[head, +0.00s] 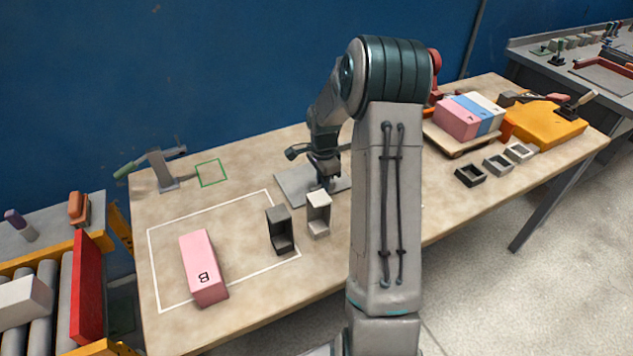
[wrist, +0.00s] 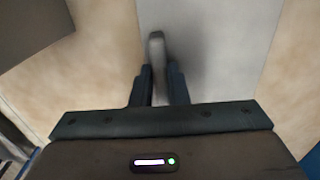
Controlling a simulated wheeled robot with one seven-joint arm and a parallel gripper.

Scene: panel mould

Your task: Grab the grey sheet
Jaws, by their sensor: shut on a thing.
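The grey sheet (head: 292,184) lies flat on the table in the head view, behind the two small open boxes and partly hidden by my arm. In the wrist view the sheet (wrist: 225,35) fills the upper middle. My gripper (head: 325,186) is down over the sheet in the head view. In the wrist view its two dark fingers (wrist: 158,82) are shut on a narrow grey raised piece (wrist: 156,48) that appears to stand on the sheet. Whether the sheet is clear of the table cannot be told.
A dark box (head: 281,232) and a paler box (head: 318,214) stand just in front of the sheet. A pink block (head: 203,268) lies inside a white outline. A toggle clamp (head: 160,170) and a green square outline (head: 211,173) are left. Coloured blocks (head: 468,115) stand at right.

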